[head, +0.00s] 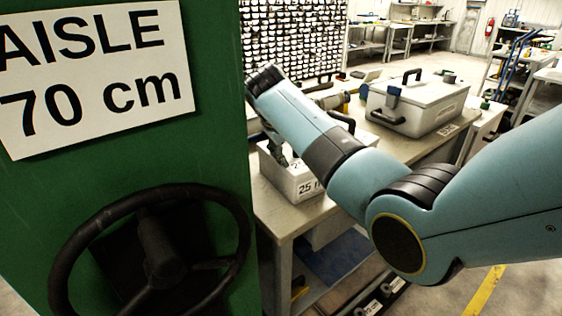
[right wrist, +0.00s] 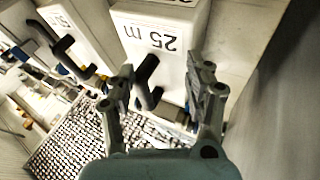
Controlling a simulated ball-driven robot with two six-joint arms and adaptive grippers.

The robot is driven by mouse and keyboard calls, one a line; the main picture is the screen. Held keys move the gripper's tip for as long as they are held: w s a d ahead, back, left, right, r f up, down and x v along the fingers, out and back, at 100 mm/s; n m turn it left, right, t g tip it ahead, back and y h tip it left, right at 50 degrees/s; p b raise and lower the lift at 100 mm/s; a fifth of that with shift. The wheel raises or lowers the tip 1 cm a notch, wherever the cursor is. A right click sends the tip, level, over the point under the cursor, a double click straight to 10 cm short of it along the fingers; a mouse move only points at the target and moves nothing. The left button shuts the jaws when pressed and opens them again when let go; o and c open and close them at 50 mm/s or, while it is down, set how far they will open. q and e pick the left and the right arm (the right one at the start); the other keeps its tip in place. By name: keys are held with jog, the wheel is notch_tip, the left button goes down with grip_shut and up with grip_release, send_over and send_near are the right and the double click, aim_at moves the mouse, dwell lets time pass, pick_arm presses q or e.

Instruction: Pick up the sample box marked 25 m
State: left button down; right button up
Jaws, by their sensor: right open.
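The light grey sample box marked 25 m (head: 308,187) sits on the workbench, partly hidden behind my right arm in the head view. In the right wrist view the box (right wrist: 187,60) shows its 25 m label and a black handle (right wrist: 147,82). My right gripper (right wrist: 162,92) is open, with one finger on either side of the handle's area. Whether the fingers touch the handle or box I cannot tell. In the head view the right gripper (head: 276,150) is close above the box, mostly hidden by its arm. My left gripper is not in view.
A green cabinet (head: 215,150) with a black handwheel (head: 62,262) and an AISLE 70 cm sign stands close at the left. A large grey case (head: 425,110) is on the bench (head: 275,212) at the back right. Another labelled box (right wrist: 85,25) stands beside the 25 m box.

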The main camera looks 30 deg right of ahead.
jog(key=w+r, duration=0.5)
jog(key=r, duration=0.1)
jog(key=shift+h, duration=0.4)
jog(key=x, duration=0.8)
jog(key=shift+s, duration=0.2)
jog(key=shift+c, duration=0.4)
grip_shut()
